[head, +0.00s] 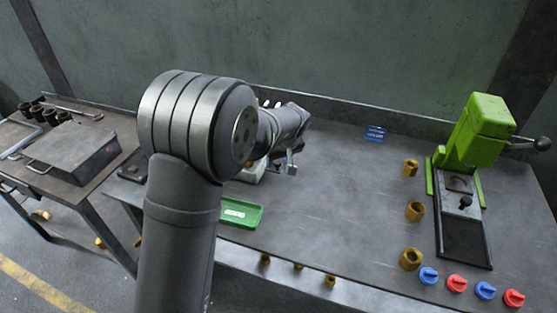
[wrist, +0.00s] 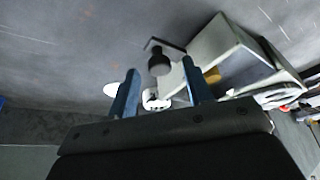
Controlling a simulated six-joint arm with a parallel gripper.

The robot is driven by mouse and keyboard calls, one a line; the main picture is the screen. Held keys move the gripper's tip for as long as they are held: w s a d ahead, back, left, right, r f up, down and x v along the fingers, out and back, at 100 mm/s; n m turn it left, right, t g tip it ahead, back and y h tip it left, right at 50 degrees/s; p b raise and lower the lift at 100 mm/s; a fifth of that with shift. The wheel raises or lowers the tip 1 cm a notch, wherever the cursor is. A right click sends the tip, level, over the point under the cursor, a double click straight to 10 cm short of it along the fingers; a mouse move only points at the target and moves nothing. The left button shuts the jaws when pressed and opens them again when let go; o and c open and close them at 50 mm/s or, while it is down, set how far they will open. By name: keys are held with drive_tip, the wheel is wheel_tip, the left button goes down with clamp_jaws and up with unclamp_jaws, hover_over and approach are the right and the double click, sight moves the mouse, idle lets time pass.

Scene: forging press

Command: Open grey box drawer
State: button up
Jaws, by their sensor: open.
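A light grey box (wrist: 232,48) shows at the upper right of the wrist view. One side looks open, with a yellow thing (wrist: 212,75) inside. In the head view only a pale part of the box (head: 252,172) shows, behind my arm. My gripper (wrist: 160,68) is open, its two blue fingers apart and empty. A dark round knob (wrist: 159,60) with a thin bracket lies beyond the fingertips, between them in the picture; I cannot tell whether it belongs to the box. In the head view, my gripper (head: 291,163) is beside the box, its fingers hard to make out.
A green tray (head: 240,213) lies near the bench's front edge. A green press (head: 480,132), brass pieces (head: 414,210) and red and blue caps (head: 457,283) stand at the right. A dark metal box (head: 72,150) is on the left bench.

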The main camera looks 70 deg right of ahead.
drive_tip(key=v, duration=1.6)
drive_tip(key=shift+r, duration=0.3)
drive_tip(key=x, duration=1.7)
drive_tip(key=shift+f, duration=0.25)
drive_tip(key=shift+r, duration=0.1)
drive_tip(key=v, duration=1.7)
drive_tip(key=shift+r, duration=0.15)
